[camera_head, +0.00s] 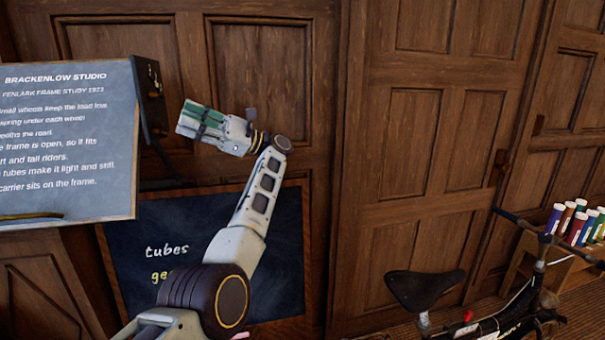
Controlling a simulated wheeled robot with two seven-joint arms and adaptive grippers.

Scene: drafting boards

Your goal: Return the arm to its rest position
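My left arm rises from the bottom of the head view, bends at a dark joint with a yellow ring, and reaches up. Its gripper (203,122) points left, in front of the wood-panelled wall and a little right of the pale board. Green and light grey parts show at its finger end. The fingers are seen at an angle, so I cannot tell whether they are apart or closed. My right gripper is not in view.
A pale board (65,140) with printed text stands left. A dark chalkboard (285,265) with "tubes" on it is behind my arm. A bicycle (427,288) stands lower right, near a wooden rack (550,273) with several coloured tubes (577,228).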

